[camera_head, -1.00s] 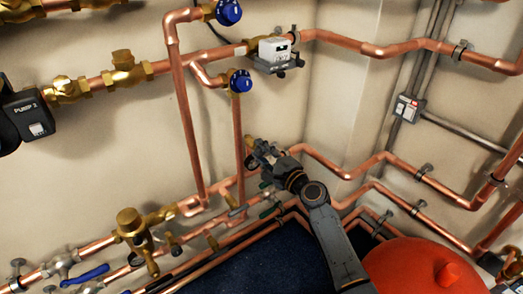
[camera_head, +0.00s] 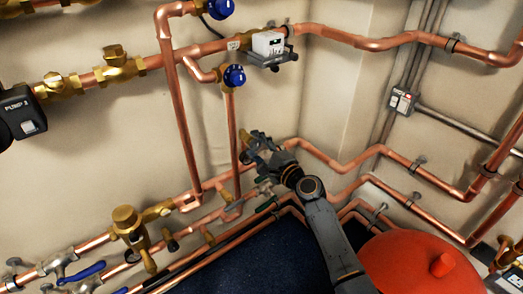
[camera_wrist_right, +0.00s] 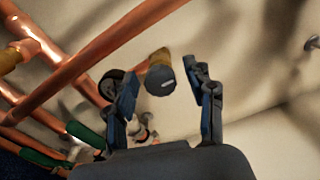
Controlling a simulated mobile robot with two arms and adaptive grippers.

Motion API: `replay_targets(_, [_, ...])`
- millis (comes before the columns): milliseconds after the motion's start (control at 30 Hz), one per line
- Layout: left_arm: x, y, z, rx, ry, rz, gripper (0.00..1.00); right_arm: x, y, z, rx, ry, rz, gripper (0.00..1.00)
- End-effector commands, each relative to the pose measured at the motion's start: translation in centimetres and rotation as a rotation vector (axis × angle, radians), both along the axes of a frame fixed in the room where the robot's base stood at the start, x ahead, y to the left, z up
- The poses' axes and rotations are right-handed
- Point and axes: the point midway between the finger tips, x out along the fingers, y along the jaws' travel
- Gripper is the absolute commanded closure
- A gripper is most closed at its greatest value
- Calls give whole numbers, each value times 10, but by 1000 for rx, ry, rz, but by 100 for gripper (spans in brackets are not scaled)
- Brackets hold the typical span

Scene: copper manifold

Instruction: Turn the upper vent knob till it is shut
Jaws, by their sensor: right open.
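A dark round knob (camera_wrist_right: 161,80) with a pale mark on its face sits on a brass stem in the right wrist view. It lies ahead of my right gripper (camera_wrist_right: 166,95), between the lines of its two open fingers; I see no contact. In the head view my right gripper (camera_head: 262,148) is at the wall beside a brass fitting (camera_head: 246,137), and its fingers hide most of what is there. A second dark round part (camera_wrist_right: 111,84) shows partly behind the left finger. I cannot tell for certain which is the upper vent knob. My left gripper is out of view.
Blue knobs (camera_head: 234,76) sit above on copper pipes. A vertical copper pipe (camera_head: 232,140) runs just left of my right gripper. Lower pipes with green-handled valves (camera_wrist_right: 85,134) lie close by. A red rounded tank (camera_head: 410,268) stands at lower right.

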Motion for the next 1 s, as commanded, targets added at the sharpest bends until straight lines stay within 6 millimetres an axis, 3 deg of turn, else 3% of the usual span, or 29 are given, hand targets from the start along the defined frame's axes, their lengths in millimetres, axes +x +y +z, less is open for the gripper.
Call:
replay_targets(167, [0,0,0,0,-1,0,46,-15,-12,-2,-2,1,-2,46])
replay_targets(600, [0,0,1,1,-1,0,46,-84,-61,-2,-2,3,-1,46])
replay_targets(1000, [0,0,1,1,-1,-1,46,-97,-70,-1,0,2,-1,46])
